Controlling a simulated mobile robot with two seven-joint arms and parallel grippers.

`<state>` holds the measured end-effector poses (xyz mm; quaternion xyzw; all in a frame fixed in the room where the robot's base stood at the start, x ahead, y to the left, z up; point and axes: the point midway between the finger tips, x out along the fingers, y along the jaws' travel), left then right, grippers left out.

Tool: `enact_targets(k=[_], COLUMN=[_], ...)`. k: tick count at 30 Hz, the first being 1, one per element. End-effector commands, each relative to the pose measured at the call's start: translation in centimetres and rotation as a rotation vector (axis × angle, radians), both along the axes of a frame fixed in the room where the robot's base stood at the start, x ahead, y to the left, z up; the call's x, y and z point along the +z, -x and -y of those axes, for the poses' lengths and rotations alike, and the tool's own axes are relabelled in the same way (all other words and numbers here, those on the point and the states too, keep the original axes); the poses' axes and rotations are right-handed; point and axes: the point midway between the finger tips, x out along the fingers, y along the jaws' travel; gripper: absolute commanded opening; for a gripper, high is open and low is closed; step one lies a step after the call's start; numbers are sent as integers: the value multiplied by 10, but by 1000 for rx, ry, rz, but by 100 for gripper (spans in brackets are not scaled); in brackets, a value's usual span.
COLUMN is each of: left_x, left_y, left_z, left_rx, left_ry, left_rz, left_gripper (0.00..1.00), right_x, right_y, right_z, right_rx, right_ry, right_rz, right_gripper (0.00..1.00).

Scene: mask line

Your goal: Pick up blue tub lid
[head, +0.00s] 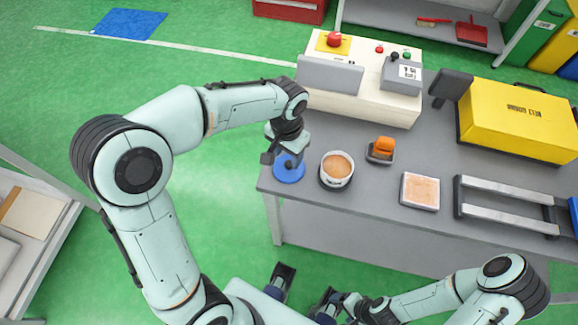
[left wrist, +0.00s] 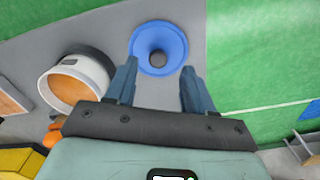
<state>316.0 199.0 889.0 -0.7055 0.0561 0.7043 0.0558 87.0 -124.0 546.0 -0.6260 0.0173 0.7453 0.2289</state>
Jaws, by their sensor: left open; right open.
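The blue tub lid (head: 289,174) is a round blue disc with a dark knob in its middle. It lies on the grey table near its left front corner. In the left wrist view the lid (left wrist: 158,47) shows just beyond my fingertips. My left gripper (head: 279,162) is over the lid, pointing down; its fingers (left wrist: 157,76) are open with nothing between them, and the knob lies in line with the gap. In the head view the gripper hides part of the lid. My right gripper (head: 345,300) is low in front of the table, away from the lid, open and empty.
A white tub (head: 337,170) with tan contents stands close to the lid's right. Further right are an orange-topped item (head: 382,149), a square tray (head: 420,191) and metal rails (head: 505,190). A control box (head: 365,80) stands behind. The table's left edge is near the lid.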

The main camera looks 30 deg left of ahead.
Motion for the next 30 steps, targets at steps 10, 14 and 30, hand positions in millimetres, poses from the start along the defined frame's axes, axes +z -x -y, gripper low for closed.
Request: enact_targets(k=[10,14,30], left_x=[-46,-48,-48], left_y=[-3,-4,-4], left_z=[2,2,3], left_rx=[1,1,1], left_ry=[-1,-1,-1], left_rz=[-3,-1,-1], left_gripper=[53,53,0], right_x=[-6,-6,-5], right_y=[1,1,1], right_z=[0,0,0], right_rx=[1,1,0], right_ry=[-1,-1,0], right_rz=[-2,-2,-1], right_gripper=[81,81,81])
